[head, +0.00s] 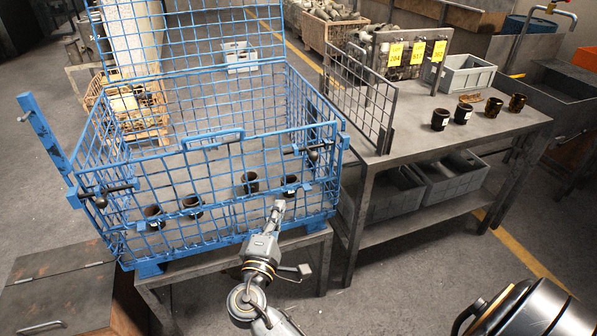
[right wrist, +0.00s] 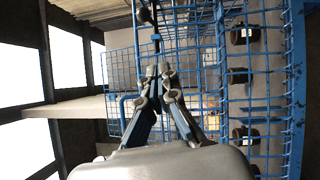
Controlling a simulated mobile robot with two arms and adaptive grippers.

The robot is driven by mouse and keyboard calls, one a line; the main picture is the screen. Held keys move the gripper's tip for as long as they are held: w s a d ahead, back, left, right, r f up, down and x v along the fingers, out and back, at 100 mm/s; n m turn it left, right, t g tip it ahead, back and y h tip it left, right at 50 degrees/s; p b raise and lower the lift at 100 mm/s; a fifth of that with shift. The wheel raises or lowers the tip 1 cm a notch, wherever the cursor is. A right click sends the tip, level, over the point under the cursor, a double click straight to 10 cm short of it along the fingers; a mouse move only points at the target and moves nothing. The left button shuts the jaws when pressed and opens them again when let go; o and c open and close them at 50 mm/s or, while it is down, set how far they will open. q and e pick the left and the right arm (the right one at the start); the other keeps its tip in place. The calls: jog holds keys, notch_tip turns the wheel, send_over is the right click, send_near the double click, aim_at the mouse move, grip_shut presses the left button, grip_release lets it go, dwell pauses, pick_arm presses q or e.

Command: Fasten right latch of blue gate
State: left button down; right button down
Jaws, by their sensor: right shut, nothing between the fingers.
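The blue gate (head: 212,148) is the mesh front panel of a blue wire crate, with a handle on its top edge. It looks upright, close to the crate's front. The right latch (head: 312,154), dark with a round knob, sits at the gate's right end. A dark rod with a knob also shows in the right wrist view (right wrist: 154,36), ahead of the fingers. My right gripper (head: 279,205) is shut and empty, in front of the crate, below and left of the right latch. Its fingertips (right wrist: 158,72) are together. Whether the latch is engaged cannot be told. My left gripper is not in view.
Several dark cups (head: 251,182) stand inside the crate. A left latch (head: 103,194) is at the gate's other end. A metal table (head: 440,148) with a grey mesh panel (head: 360,95) stands close on the right.

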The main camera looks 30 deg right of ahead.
jog(key=shift+s+r+h, duration=0.1)
jog(key=shift+r+h, duration=0.2)
jog(key=shift+r, duration=0.35)
jog(key=s+d+p+x, duration=0.1)
jog(key=p+x, duration=0.3)
jog(key=x, duration=0.9)
jog(key=shift+s+d, duration=0.4)
jog(key=shift+s, duration=0.15)
